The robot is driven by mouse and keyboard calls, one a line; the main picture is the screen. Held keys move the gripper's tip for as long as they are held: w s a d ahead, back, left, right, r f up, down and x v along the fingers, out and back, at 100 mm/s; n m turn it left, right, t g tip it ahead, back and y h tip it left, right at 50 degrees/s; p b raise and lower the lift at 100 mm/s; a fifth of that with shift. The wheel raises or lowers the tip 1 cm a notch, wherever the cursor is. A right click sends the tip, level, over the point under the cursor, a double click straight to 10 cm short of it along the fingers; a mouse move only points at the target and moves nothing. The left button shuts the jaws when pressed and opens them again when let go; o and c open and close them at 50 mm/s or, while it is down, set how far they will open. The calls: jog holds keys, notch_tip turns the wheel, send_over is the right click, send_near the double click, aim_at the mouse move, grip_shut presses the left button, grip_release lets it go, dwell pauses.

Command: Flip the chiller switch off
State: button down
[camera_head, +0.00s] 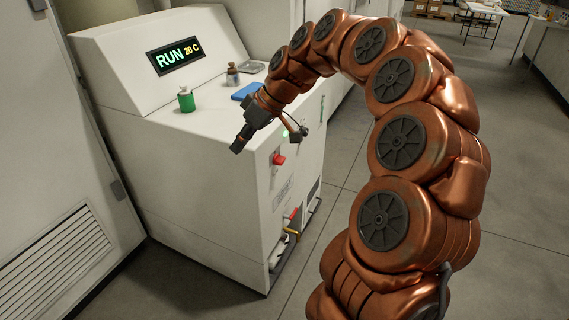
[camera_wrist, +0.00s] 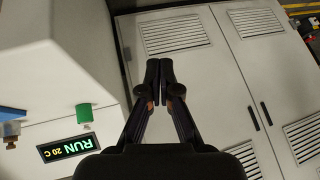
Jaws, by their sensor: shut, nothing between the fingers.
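The chiller (camera_head: 185,190) is a white cabinet with a sloped top panel. Its display (camera_head: 175,57) reads "RUN 20 C" in green and yellow; the display also shows upside down in the wrist view (camera_wrist: 66,148). A red switch (camera_head: 278,159) sits on a light plate high on the chiller's right-hand face. A small green light (camera_head: 285,134) glows above it. My gripper (camera_head: 238,146) is shut and empty, above and to the left of the red switch, near the chiller's upper front edge, apart from the switch. In the wrist view its fingers (camera_wrist: 158,75) are together. The switch is not in the wrist view.
A green bottle (camera_head: 186,99), a brown-grey bottle (camera_head: 233,75), a blue item (camera_head: 246,92) and a clear dish (camera_head: 251,67) stand on the chiller's top. Red and yellow valve handles (camera_head: 291,226) are low on the same face.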

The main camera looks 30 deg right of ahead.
jog(key=w+d+f+t+b, duration=0.2)
jog(key=w+d+f, duration=0.1)
jog(key=d, duration=0.9)
jog(key=w+d+f+t+h+b, duration=0.1)
jog(key=d+f, duration=0.4)
jog(key=d, duration=0.7)
jog(key=w+t, duration=0.1)
jog(key=w, duration=0.1)
jog(key=shift+w+d+f+b, duration=0.3)
jog(key=shift+w+f+b, duration=0.1)
jog(key=p, duration=0.2)
send_near(278, 160)
jog(key=w+a+r+x, duration=0.1)
jog(key=x, duration=0.4)
jog(key=shift+s+d+f, duration=0.15)
jog(key=shift+s+f, duration=0.05)
jog(key=shift+f, duration=0.7)
